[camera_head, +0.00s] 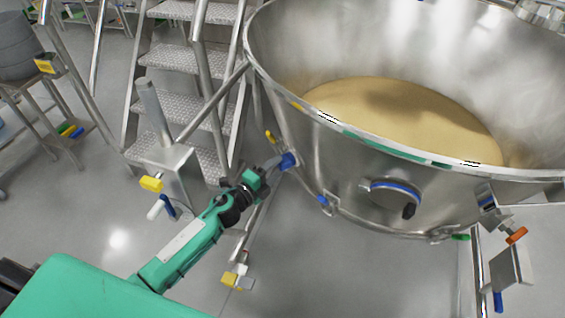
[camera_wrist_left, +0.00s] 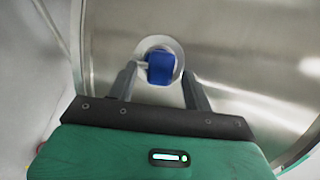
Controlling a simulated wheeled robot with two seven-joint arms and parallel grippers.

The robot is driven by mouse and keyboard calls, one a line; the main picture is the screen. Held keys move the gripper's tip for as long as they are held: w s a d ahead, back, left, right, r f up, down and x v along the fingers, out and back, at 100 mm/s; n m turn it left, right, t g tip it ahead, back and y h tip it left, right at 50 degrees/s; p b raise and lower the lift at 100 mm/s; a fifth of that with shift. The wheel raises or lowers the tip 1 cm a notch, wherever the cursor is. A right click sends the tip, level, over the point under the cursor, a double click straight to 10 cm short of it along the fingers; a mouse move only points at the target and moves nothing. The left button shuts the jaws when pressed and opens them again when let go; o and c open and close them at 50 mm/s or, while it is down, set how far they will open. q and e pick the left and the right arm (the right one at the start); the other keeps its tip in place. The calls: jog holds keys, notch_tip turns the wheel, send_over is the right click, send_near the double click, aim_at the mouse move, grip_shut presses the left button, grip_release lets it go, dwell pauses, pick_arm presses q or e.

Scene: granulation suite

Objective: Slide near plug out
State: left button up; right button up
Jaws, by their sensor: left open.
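A large steel bowl (camera_head: 360,180) with tan powder inside fills the right of the head view. A blue plug (camera_head: 287,160) sits on its left outer wall; it also shows in the left wrist view (camera_wrist_left: 160,68), in a pale round collar. My left gripper (camera_head: 272,168) is open at this plug, its fingers on either side of the blue end in the wrist view. Whether the fingers touch it I cannot tell. A smaller blue part (camera_head: 323,200) and a round blue-rimmed port (camera_head: 392,192) are farther right on the bowl. My right gripper is not in view.
Metal steps (camera_head: 185,60) with rails stand behind my left arm. A steel post with a yellow knob (camera_head: 151,184) is left of the gripper. A yellow-tipped bowl leg foot (camera_head: 235,281) is below. A bracket with an orange knob (camera_head: 516,235) is at right. Grey floor is open in front.

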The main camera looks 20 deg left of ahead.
aim_at(278, 166)
pick_arm(q)
jog(key=shift+x, duration=1.9)
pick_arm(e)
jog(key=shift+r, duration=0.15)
pick_arm(q)
jog(key=shift+c, duration=0.4)
grip_shut()
jog(key=s+a, duration=0.2)
jog(key=shift+s+a, duration=0.15)
jog(key=shift+s, duration=0.15)
jog(key=shift+o, duration=0.4)
grip_release()
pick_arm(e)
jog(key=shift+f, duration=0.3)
